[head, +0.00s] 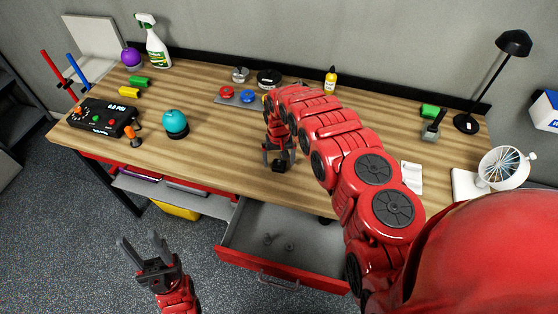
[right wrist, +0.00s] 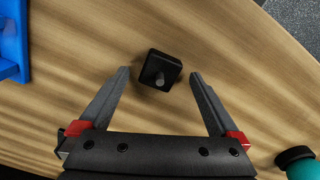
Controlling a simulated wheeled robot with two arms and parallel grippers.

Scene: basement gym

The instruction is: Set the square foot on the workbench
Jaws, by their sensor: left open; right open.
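The square foot (right wrist: 159,70) is a small black block with rounded corners and a short grey stud on top. It rests on the workbench (head: 225,172) near its front edge, and it also shows in the head view (head: 281,167). My right gripper (head: 278,153) is open above the bench, pointing down. In the right wrist view the foot lies between and slightly beyond the two fingertips, with a gap on each side. My left gripper (head: 141,242) is open and empty over the floor, in front of the bench.
Below the bench an open red drawer (head: 320,280) holds two small grey pieces (head: 278,241). A teal round object (head: 175,123), a black control box (head: 104,118) and a grey tray with red and blue discs (head: 240,98) stand on the bench. Bare wood surrounds the foot.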

